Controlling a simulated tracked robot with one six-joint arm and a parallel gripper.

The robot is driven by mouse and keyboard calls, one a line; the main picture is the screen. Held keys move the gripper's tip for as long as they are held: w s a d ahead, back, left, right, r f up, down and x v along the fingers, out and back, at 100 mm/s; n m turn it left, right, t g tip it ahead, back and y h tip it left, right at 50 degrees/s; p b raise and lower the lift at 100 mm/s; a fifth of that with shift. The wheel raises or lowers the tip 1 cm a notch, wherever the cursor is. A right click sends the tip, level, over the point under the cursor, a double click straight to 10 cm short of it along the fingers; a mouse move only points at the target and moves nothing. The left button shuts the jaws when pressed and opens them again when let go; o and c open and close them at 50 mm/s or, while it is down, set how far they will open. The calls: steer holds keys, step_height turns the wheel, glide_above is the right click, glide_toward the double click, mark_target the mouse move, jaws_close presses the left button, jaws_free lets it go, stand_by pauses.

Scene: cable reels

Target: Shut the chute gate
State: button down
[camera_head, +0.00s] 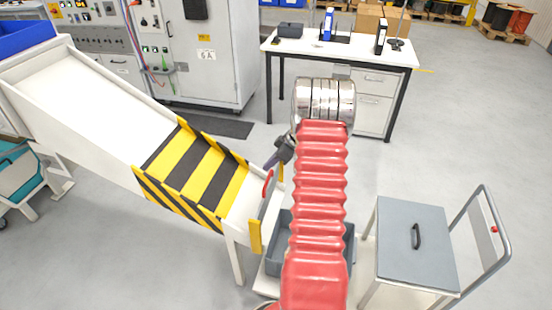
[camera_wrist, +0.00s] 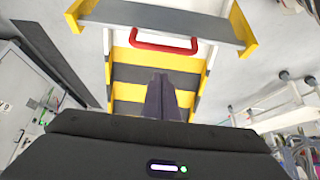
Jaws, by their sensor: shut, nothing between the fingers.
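The chute (camera_head: 100,95) slopes down from the left, with yellow and black stripes on its lower part. At its lower end is the grey gate panel (camera_head: 266,208) with yellow end posts and a red handle (camera_head: 268,183). In the wrist view the gate panel (camera_wrist: 165,18) crosses the top, with the red handle (camera_wrist: 165,44) beside it and the striped chute bed (camera_wrist: 130,75) behind my fingers. My gripper (camera_head: 276,157) is shut and empty, close to the handle; its dark fingers (camera_wrist: 162,82) appear apart from it. I cannot tell how far the gate is open.
A grey bin (camera_head: 278,240) stands beyond the chute's lower end, partly hidden by my red arm. A cart with a grey lid (camera_head: 415,245) stands at the right. A white desk (camera_head: 340,48) and electrical cabinets (camera_head: 210,50) are behind.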

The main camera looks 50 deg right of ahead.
steer(key=shift+s+d+f, duration=0.1)
steer(key=shift+f, duration=1.05)
steer(key=shift+s+f, duration=0.1)
steer(key=shift+f, duration=1)
